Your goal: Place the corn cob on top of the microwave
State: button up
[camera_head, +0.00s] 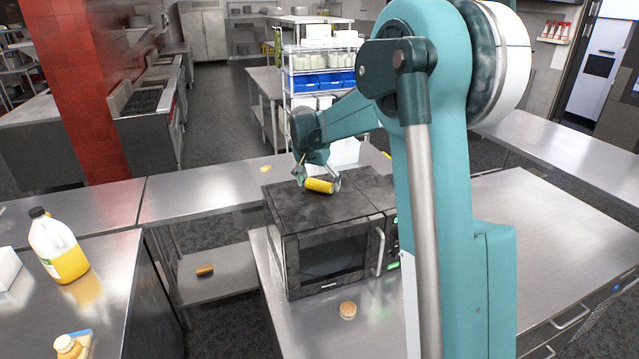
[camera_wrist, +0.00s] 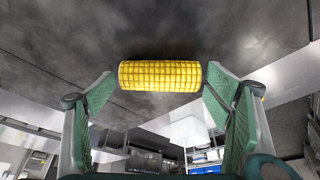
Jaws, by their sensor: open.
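The yellow corn cob (camera_head: 319,185) is at the top of the dark microwave (camera_head: 300,212), near its back middle. In the wrist view the corn cob (camera_wrist: 160,75) lies crosswise against the dark microwave top (camera_wrist: 150,30). My gripper (camera_head: 318,178) is at the corn cob, just over the microwave top. In the wrist view my gripper (camera_wrist: 155,95) has its two green fingers spread wide, one near each end of the cob. A gap shows between the cob and the left finger; the right finger is close to the cob's end.
The microwave stands on a steel counter (camera_head: 255,270). A small round tan item (camera_head: 348,310) lies in front of it. A juice jug (camera_head: 58,245) and a small bottle (camera_head: 70,347) stand on the left counter. The right counter (camera_head: 560,215) is clear.

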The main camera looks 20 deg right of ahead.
jog(key=v, duration=1.2)
dwell(0.7)
jog(key=s+a+r+n+t+y, duration=0.1)
jog(key=s+a+n, duration=0.1)
jog(key=s, duration=0.6)
jog(key=s+a+r+n, duration=0.1)
jog(key=s+a, duration=0.1)
jog(key=s, duration=0.7)
jog(key=s+a+r+n+t+y, duration=0.1)
jog(key=s+a+r+n, duration=0.15)
jog(key=s, duration=0.55)
jog(key=s+a+f+n, duration=0.1)
jog(key=s+f, duration=0.2)
jog(key=s, duration=0.4)
jog(key=s+a+f+n+t, duration=0.1)
jog(key=s+f, duration=0.3)
jog(key=s, duration=0.4)
jog(key=s+a+f+n+t+y, duration=0.1)
jog(key=s+a+f, duration=0.2)
jog(key=s, duration=0.5)
jog(key=shift+f+n, duration=0.35)
jog(key=shift+f, duration=0.35)
